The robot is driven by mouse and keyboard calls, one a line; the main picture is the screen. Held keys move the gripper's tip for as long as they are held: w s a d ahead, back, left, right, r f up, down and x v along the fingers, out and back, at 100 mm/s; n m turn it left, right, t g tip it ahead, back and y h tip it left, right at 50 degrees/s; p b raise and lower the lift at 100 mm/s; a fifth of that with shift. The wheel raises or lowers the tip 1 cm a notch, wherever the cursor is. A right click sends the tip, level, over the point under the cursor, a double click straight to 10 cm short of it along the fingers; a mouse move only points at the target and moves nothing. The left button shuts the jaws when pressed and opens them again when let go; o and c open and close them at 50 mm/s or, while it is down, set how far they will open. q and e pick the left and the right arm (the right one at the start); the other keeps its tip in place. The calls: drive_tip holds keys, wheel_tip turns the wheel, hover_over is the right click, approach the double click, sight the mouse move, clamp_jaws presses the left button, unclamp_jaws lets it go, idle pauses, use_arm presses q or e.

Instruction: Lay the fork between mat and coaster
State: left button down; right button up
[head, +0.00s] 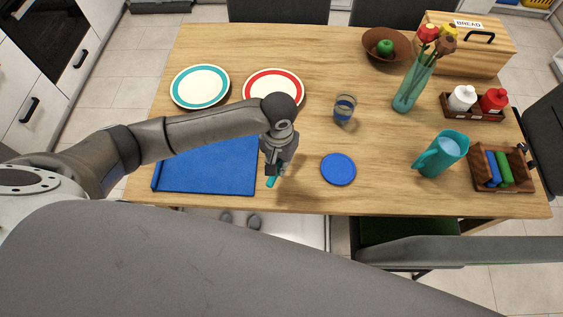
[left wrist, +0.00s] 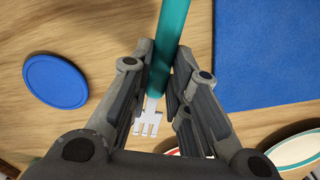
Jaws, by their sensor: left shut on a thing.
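The fork has a teal handle (left wrist: 172,35) and pale metal tines (left wrist: 148,122). My left gripper (head: 276,166) is shut on it, and the handle end (head: 271,182) shows below the fingers in the head view. In the left wrist view the handle passes between the fingers (left wrist: 162,75). The blue mat (head: 210,170) lies left of the gripper and the round blue coaster (head: 338,169) lies right. The wrist view also shows the coaster (left wrist: 55,81) and mat (left wrist: 265,50). The fork is over the bare strip between them; I cannot tell whether it touches the table. My right gripper is out of view.
Behind the gripper are a red-rimmed plate (head: 274,76), a teal-rimmed plate (head: 200,73) and a glass (head: 344,109). A teal pitcher (head: 441,155), a vase (head: 412,84) and a wooden tray (head: 505,183) stand to the right. The wood around the coaster is clear.

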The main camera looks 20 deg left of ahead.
use_arm(q)
drive_tip(key=shift+w+f, duration=1)
drive_tip(key=shift+f, duration=0.15)
drive_tip(key=shift+a+f, duration=0.1)
drive_tip(key=shift+f, duration=1.5)
drive_tip(key=shift+f, duration=0.1)
drive_tip(key=c, duration=1.4)
unclamp_jaws()
drive_tip(key=shift+o, duration=0.2)
wheel_tip(320, 180, up, 12)
drive_tip(key=shift+r, duration=0.1)
